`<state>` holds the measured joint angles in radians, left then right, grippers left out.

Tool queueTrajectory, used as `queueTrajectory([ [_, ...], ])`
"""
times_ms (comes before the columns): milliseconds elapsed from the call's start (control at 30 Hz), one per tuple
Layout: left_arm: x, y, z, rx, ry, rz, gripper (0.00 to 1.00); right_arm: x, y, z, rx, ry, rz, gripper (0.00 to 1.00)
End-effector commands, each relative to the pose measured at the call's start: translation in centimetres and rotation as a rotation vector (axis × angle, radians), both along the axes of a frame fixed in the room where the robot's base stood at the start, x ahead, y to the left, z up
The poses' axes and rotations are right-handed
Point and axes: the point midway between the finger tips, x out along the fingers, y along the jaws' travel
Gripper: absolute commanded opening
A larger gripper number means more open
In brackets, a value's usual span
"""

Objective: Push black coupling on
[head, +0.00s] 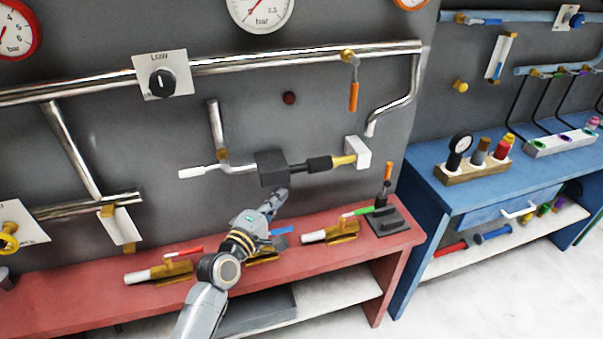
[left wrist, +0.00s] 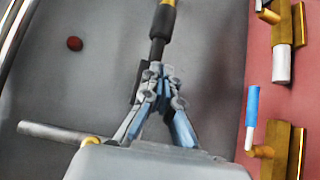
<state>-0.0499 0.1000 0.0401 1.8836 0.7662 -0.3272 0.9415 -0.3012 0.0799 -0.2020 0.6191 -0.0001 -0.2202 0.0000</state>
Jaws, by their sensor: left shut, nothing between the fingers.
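The black coupling (head: 320,164) is a short dark cylinder on the pipe line in front of the grey wall. Its right end meets a brass piece (head: 343,160), which runs to a white block (head: 358,152). A thinner dark rod joins its left end to a black block (head: 271,168). In the left wrist view the coupling (left wrist: 162,22) is at the top, beyond the fingertips. My left gripper (head: 281,193) is shut and empty, just below the black block. Its fingers (left wrist: 160,78) hide part of the block in the wrist view; contact cannot be told. My right gripper is not in view.
A red bench (head: 70,292) below carries several brass valves with coloured handles and a dark stand (head: 390,222). A chrome pipe (head: 290,60) with an orange-handled valve (head: 353,95) runs above. A blue bench (head: 440,190) stands at right.

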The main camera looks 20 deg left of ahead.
Motion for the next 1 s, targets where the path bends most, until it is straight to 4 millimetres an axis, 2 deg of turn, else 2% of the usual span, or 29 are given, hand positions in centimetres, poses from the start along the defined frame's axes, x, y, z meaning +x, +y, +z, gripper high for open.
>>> queueTrajectory([
  [267,0.3,-0.1,-0.1,0.003,0.001,0.0,0.0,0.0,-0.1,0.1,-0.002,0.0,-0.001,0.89],
  [367,1.4,-0.2,0.0,0.003,0.001,0.0,0.0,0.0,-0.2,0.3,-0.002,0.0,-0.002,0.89],
  [733,7.6,-1.5,0.0,0.004,0.002,-0.001,0.0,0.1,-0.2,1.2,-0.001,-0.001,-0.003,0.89],
  [1000,9.7,-1.9,-0.1,0.006,0.003,0.0,0.0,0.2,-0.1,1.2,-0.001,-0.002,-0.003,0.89],
])
